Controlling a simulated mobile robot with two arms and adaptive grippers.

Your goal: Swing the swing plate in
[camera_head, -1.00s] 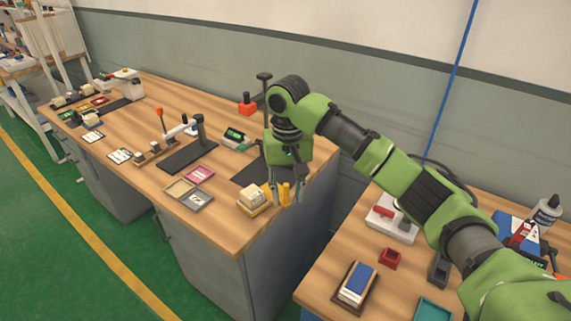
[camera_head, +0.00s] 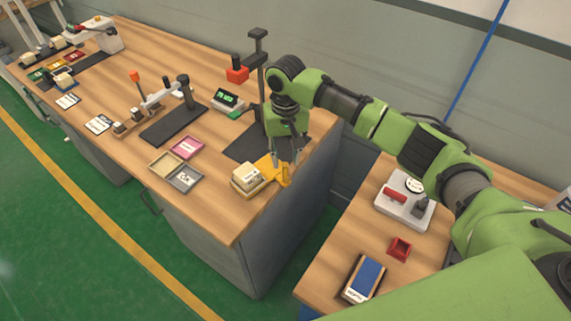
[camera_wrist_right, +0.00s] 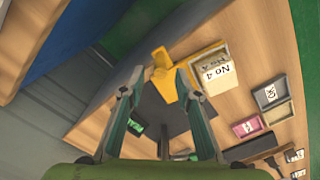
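The yellow swing plate (camera_head: 275,172) sits beside the yellow tray (camera_head: 240,188) near the front right corner of the long table. In the right wrist view the plate (camera_wrist_right: 168,86) has a raised tab at one end. A pale block (camera_head: 246,174) marked "No 4" lies in the tray. My right gripper (camera_head: 286,158) points down over the plate, its fingers partly overlapping it in the head view. In the right wrist view its fingers (camera_wrist_right: 160,76) are apart, with the plate's tab showing between the tips; contact cannot be told. My left gripper is not in view.
A black stand with a post (camera_head: 257,85) stands just behind the gripper. Grey and tan trays (camera_head: 184,179), a pink tray (camera_head: 187,147) and a black base with a lever (camera_head: 175,122) lie to the left. A gap separates the second table (camera_head: 345,246) on the right.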

